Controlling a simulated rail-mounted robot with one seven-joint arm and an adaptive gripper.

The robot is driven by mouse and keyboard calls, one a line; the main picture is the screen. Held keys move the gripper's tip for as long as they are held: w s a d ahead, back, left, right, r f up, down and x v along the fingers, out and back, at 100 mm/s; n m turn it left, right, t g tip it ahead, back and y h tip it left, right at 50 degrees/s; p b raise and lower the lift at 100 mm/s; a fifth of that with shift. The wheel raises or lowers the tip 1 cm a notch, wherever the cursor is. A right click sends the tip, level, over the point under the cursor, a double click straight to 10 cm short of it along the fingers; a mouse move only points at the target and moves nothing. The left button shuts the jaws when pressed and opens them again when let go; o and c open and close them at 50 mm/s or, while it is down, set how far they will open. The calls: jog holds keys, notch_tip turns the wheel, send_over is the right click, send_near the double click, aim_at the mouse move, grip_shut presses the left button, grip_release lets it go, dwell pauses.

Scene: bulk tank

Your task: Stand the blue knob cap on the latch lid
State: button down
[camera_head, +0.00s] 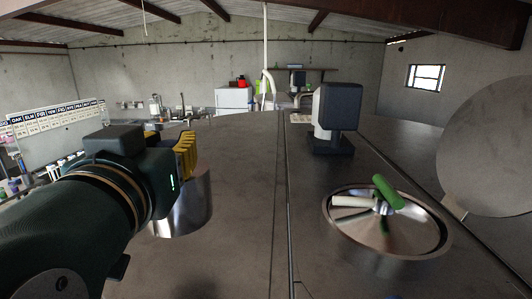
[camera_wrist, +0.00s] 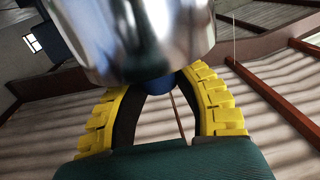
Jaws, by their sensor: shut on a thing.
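The blue knob cap shows in the wrist view as a shiny steel body (camera_wrist: 140,35) with a blue knob (camera_wrist: 154,86). My gripper (camera_wrist: 163,82) is shut on the blue knob between its yellow fingers. In the head view my gripper (camera_head: 187,152) is at the left, and the cap's steel body (camera_head: 186,212) shows below and behind it; the blue knob is hidden there. A round steel lid (camera_head: 345,232) with a green-handled latch (camera_head: 387,192), which looks like the latch lid, is at the right on the tank top, well apart from my gripper.
A dark box-shaped device (camera_head: 337,115) stands on the tank top (camera_head: 245,190) behind the lid. A large grey disc (camera_head: 490,155) stands upright at the right edge. A seam runs along the tank top between my gripper and the lid. The tank top between them is clear.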

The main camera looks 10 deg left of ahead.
aim_at(196, 164)
jog(key=shift+w+d+m+h, duration=0.5)
jog(key=shift+w+d+h, duration=0.3)
jog(key=shift+d, duration=0.25)
jog(key=shift+w+d+f+h, duration=0.2)
jog(key=shift+w+h, duration=0.05)
jog(key=shift+h, duration=0.05)
notch_tip(196, 164, down, 9)
jog(key=shift+p, duration=0.45)
jog(key=shift+a+f, duration=0.1)
jog(key=shift+f, duration=0.15)
jog(key=shift+f+b, duration=0.4)
jog(key=c, duration=0.8)
grip_release()
jog(key=shift+r, duration=0.1)
